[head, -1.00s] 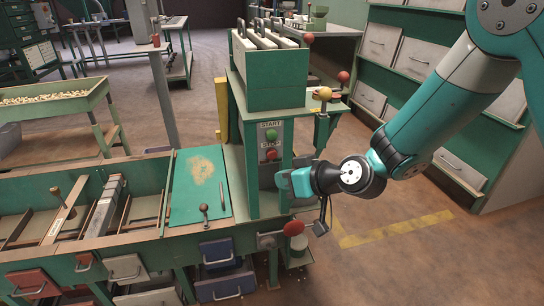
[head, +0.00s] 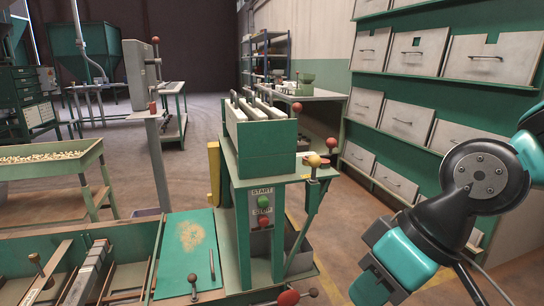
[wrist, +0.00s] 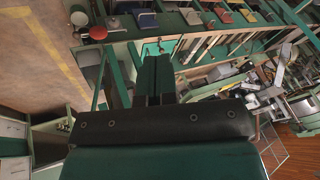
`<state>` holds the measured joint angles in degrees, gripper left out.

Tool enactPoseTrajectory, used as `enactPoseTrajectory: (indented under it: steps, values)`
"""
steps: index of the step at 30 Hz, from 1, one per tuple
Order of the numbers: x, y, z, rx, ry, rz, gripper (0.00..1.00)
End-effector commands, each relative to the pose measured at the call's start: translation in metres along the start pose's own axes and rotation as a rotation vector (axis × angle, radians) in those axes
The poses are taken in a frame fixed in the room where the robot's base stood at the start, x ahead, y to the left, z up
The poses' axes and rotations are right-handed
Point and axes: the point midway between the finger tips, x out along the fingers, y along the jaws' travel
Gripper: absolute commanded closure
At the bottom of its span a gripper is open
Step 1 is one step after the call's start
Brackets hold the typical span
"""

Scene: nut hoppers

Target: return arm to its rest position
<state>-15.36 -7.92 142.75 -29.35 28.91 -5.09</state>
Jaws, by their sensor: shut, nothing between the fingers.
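My gripper (wrist: 155,62) shows in the wrist view as two dark green fingers side by side, with no gap seen between them and nothing held. It points toward the bench, and the wrist view looks down from above. In the head view my arm is folded at the right edge, with its dark joint and teal links in front of the wall of drawers. I cannot make out the fingertips there. The green stand with the green START button (head: 263,201) and red STOP button (head: 264,222) is to the left of my arm, apart from it.
A green rack (head: 262,138) tops the stand, with red-knobbed levers (head: 332,143) at its right. A bench with a green board (head: 187,250) lies at lower left. Grey drawers (head: 411,105) line the right wall. A tray of nuts (head: 50,157) stands at far left.

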Motion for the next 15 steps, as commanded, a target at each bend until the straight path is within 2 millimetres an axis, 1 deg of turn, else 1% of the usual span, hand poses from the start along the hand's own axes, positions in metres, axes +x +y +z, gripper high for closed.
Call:
enactPoseTrajectory:
  steps: [1,5,6,7,11,14,15]
  values:
    - [-0.009,-0.004,0.015,0.014,-0.031,0.014,1.00]
    - [-0.027,-0.013,0.054,0.065,-0.125,0.050,1.00]
    - [-0.039,-0.018,0.054,0.075,-0.141,0.054,1.00]
    - [-0.048,-0.021,0.049,0.074,-0.140,0.052,1.00]
    - [-0.074,-0.030,0.037,0.072,-0.141,0.050,1.00]
    - [-0.096,-0.038,0.029,0.072,-0.140,0.050,1.00]
    - [-0.106,-0.041,0.024,0.071,-0.139,0.050,1.00]
